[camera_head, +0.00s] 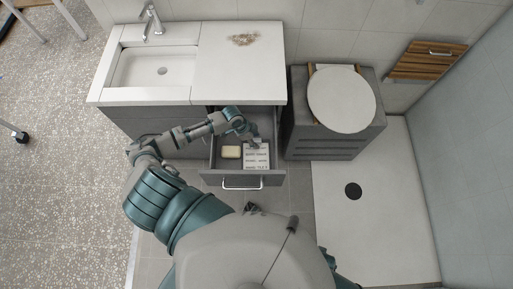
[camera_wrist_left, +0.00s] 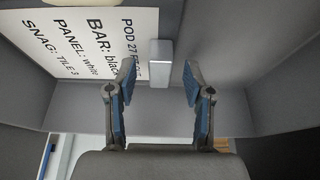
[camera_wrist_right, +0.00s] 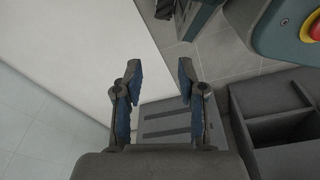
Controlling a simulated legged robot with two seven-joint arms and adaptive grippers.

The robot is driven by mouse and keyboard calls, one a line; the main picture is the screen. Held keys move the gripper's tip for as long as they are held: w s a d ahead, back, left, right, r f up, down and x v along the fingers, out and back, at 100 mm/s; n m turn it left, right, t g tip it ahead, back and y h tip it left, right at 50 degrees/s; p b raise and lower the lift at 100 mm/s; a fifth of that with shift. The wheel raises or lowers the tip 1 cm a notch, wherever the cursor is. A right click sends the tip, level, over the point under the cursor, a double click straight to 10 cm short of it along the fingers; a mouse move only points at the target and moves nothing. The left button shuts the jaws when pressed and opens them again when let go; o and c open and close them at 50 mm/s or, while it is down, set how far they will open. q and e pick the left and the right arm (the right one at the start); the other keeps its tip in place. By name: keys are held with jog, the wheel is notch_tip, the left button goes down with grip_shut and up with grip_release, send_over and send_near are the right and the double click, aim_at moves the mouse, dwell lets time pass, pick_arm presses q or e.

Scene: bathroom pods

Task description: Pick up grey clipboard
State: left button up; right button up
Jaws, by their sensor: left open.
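The grey clipboard (camera_head: 257,160) lies in the open drawer, with a white printed sheet on it that covers most of its face. In the left wrist view its sheet (camera_wrist_left: 95,42) fills the upper left, and a small grey block (camera_wrist_left: 161,62), apparently its clip, shows at the sheet's edge. My left gripper (camera_head: 253,138) is over the drawer at the clipboard's far end. Its open fingers (camera_wrist_left: 159,72) stand on either side of the block in the picture; I cannot tell the depth gap. My right gripper (camera_wrist_right: 158,75) is open and empty, away from the clipboard.
The drawer (camera_head: 213,177) has raised walls around the clipboard. A pale yellow block (camera_head: 231,152) lies left of it. The sink counter (camera_head: 240,75) overhangs behind.

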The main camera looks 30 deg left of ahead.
pick_arm(q)
jog(key=shift+a, duration=0.1)
grip_shut()
jog(key=shift+r, duration=0.1)
